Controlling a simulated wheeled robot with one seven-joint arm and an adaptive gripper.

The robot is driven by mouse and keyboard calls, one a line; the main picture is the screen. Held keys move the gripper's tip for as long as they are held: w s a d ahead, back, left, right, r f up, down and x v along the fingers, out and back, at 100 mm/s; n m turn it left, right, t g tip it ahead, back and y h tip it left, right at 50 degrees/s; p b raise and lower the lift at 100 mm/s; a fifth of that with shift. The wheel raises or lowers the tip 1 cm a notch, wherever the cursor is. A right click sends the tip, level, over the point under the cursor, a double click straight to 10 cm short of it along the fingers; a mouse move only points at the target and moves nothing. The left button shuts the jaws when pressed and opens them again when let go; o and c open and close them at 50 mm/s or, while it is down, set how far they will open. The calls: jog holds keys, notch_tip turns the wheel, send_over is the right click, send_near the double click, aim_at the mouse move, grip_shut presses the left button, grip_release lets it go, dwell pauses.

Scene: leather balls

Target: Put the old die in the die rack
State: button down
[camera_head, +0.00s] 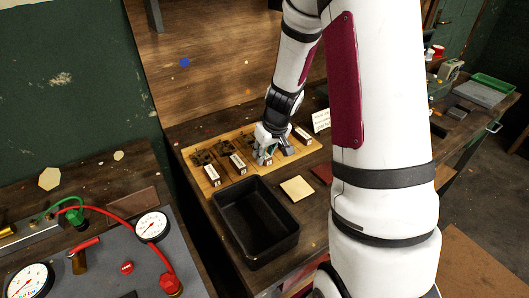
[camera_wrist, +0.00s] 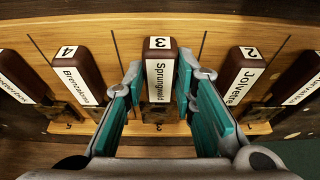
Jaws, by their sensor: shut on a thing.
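The die rack (camera_wrist: 218,45) is a light wooden board with numbered slots, and it also shows on the bench in the head view (camera_head: 229,178). Several dark brown dies with white name labels stand along it. The die labelled "Sprungmaid" (camera_wrist: 158,78) is in the middle of the wrist view, at the place marked 3. My gripper (camera_wrist: 160,92) has its teal-padded fingers on both sides of this die and is shut on it. In the head view my gripper (camera_head: 265,157) is over the rack, right of its middle. The die's lower end is partly hidden there.
Neighbouring dies "4" (camera_wrist: 80,75) and "2" (camera_wrist: 238,75) stand close on either side. A black tray (camera_head: 262,250) and a beige square (camera_head: 296,188) lie in front of the rack. A white card (camera_head: 321,121) stands to the right. Gauges (camera_head: 152,226) and red hoses occupy the left bench.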

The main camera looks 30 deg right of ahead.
jog(key=shift+f, duration=0.1)
jog(key=c, duration=1.2)
grip_release()
jog(key=shift+c, duration=0.2)
